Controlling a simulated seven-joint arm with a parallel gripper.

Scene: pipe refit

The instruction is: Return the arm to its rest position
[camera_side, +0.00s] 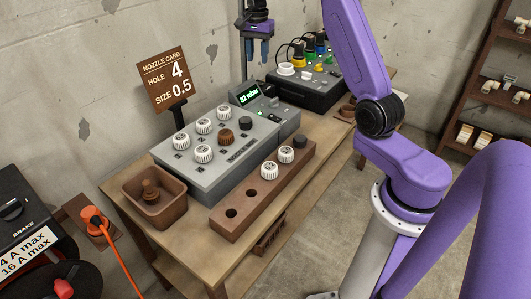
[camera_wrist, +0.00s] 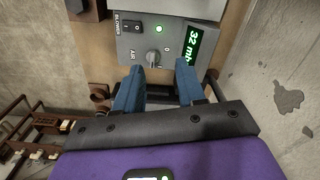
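My gripper (camera_side: 257,56) hangs at the top of the side view, above and behind the grey console (camera_side: 205,170), with its blue fingers pointing down. In the wrist view my gripper (camera_wrist: 160,72) shows two blue fingers spread apart with nothing between them. The console's AIR knob (camera_wrist: 153,57) and lit green display (camera_wrist: 194,46) show beyond the fingertips. My gripper touches nothing that I can see.
A brown block (camera_side: 236,216) with two white caps and open holes lies along the bench front. A brown tray (camera_side: 133,197) holds a brown piece. The nozzle card (camera_side: 165,80) stands near the wall. A black box (camera_side: 305,92) with coloured fittings sits behind. Shelves (camera_side: 487,100) stand at right.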

